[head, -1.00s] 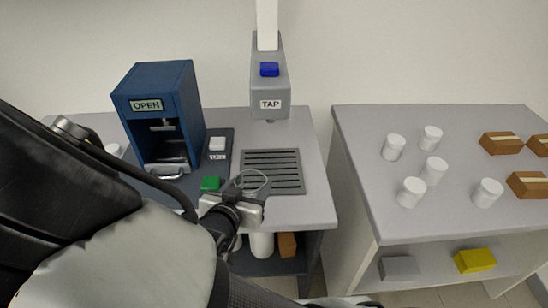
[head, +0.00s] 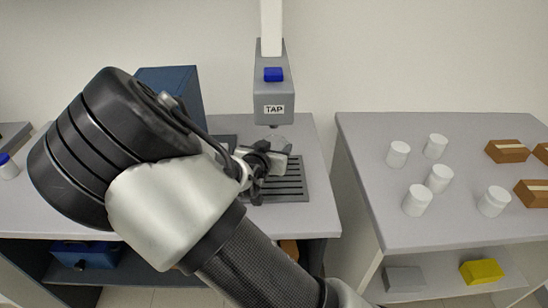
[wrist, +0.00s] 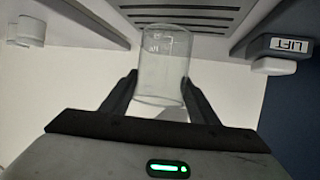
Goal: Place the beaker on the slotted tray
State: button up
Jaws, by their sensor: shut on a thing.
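The clear glass beaker (wrist: 162,65) is held between the two dark fingers of my gripper (wrist: 160,80) in the wrist view. In the head view my gripper (head: 268,160) is over the far left part of the slotted tray, in front of the tap. The dark slotted tray (head: 290,188) lies on the left bench, partly covered by my arm. Its slots (wrist: 190,14) show beyond the beaker in the wrist view. I cannot tell whether the beaker touches the tray.
The grey tap (head: 272,105) with a blue button hangs above the tray's far side. A blue cabinet (head: 170,80) stands to the left, mostly behind my arm. A block labelled LIFT (wrist: 282,48) is at right in the wrist view. White jars (head: 415,200) stand on the right bench.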

jog(key=shift+f, duration=1.75)
jog(key=shift+f, duration=0.1)
jog(key=o, duration=1.2)
jog(key=shift+c, duration=0.2)
jog(key=p+v, duration=0.1)
jog(key=v, duration=1.1)
jog(key=shift+p, duration=0.3)
